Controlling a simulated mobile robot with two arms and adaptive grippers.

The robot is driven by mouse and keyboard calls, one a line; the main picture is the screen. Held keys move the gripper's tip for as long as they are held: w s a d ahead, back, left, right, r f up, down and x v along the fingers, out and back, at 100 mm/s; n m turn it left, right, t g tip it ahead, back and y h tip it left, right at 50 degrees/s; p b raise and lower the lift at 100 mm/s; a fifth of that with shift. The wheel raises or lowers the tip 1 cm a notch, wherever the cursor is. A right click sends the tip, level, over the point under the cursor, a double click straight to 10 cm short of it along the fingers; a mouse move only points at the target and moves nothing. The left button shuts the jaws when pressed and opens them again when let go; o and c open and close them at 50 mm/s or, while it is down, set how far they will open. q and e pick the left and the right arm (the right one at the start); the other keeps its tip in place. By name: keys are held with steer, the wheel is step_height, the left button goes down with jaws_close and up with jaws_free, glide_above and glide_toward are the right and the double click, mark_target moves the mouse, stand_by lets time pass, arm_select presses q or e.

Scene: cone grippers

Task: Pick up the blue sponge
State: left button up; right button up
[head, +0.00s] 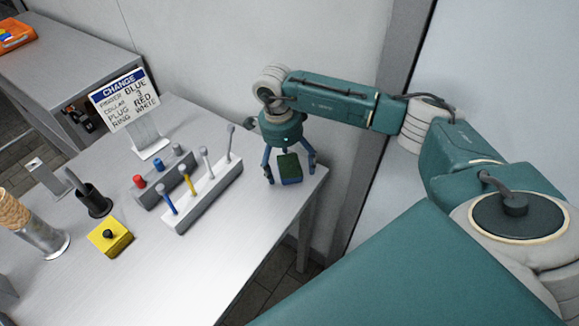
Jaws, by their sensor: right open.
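A small block, dark green on top with a dark blue lower part (289,169), lies on the table near its right corner; it is the only sponge-like thing I see. My right gripper (291,175) hangs over it from above. Its blue fingers are open, one to the left and one to the right of the block. I cannot tell whether any finger touches it. The gripper's body hides some of the space behind the block. My left gripper is not in view.
A grey-white rack (205,199) with upright pegs stands left of the block. A sign (122,97), a yellow box with a black knob (110,237) and a black cup (95,201) stand farther left. The table's right edge is close to the block.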

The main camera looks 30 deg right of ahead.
mark_target(289, 164)
steer(key=shift+c, duration=0.5)
steer(key=c, duration=1)
steer(key=shift+r, duration=0.1)
step_height(289, 164, up, 20)
steer(key=p, duration=1.2)
